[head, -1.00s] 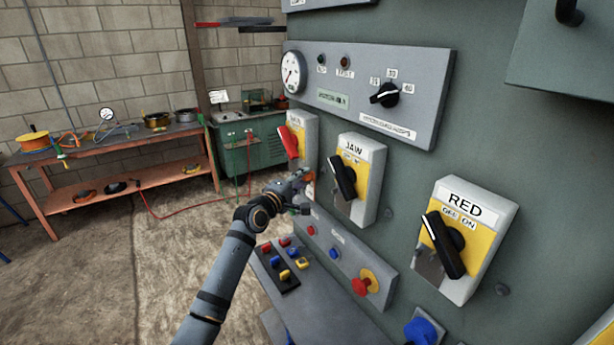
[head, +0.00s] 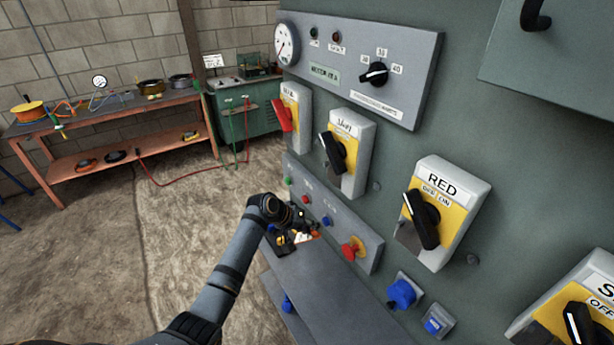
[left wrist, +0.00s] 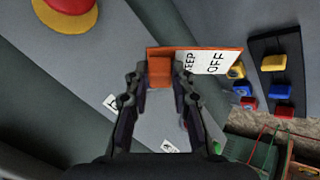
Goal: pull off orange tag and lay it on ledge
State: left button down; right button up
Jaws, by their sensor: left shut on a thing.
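The orange tag (left wrist: 158,70) with its white KEEP OFF label (left wrist: 208,62) is between the fingertips of my left gripper (left wrist: 160,80) in the left wrist view. The gripper is shut on the tag's orange end, and the label sticks out to the right. In the head view my left gripper (head: 298,222) and a small part of the tag (head: 314,236) show over the far end of the grey ledge (head: 325,300). I cannot tell whether the tag touches the ledge. My right gripper is not in view.
A black rack (left wrist: 270,90) with several coloured padlocks is close to the tag. The button panel with a red emergency stop (head: 353,249) stands just above the ledge. Switch boxes, such as RED (head: 443,210), jut out above. The ledge's near part is clear.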

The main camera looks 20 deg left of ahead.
pick_arm(q)
jog(key=s+d+f+m+g+y+p, duration=0.1)
jog(key=s+d+f+m, duration=0.1)
jog(key=s+f+m, duration=0.35)
jog(key=s+d+f+m+g+y+p, duration=0.1)
jog(key=s+d+f+m+y, duration=0.15)
jog(key=s+f+m, duration=0.35)
jog(key=shift+n+h, duration=0.45)
jog(key=f+b, duration=0.2)
jog(key=b, duration=0.2)
jog(key=s+f+b, duration=0.1)
jog(key=f+b, duration=0.2)
jog(key=b, duration=0.1)
jog(key=shift+s+f+b, duration=0.15)
jog(key=shift+f+b, duration=0.15)
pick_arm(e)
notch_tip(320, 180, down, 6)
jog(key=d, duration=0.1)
pick_arm(q)
jog(key=shift+f, duration=0.55)
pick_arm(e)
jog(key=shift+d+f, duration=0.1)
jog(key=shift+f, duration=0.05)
pick_arm(q)
jog(key=c, duration=1.1)
grip_release()
jog(key=shift+o, duration=0.2)
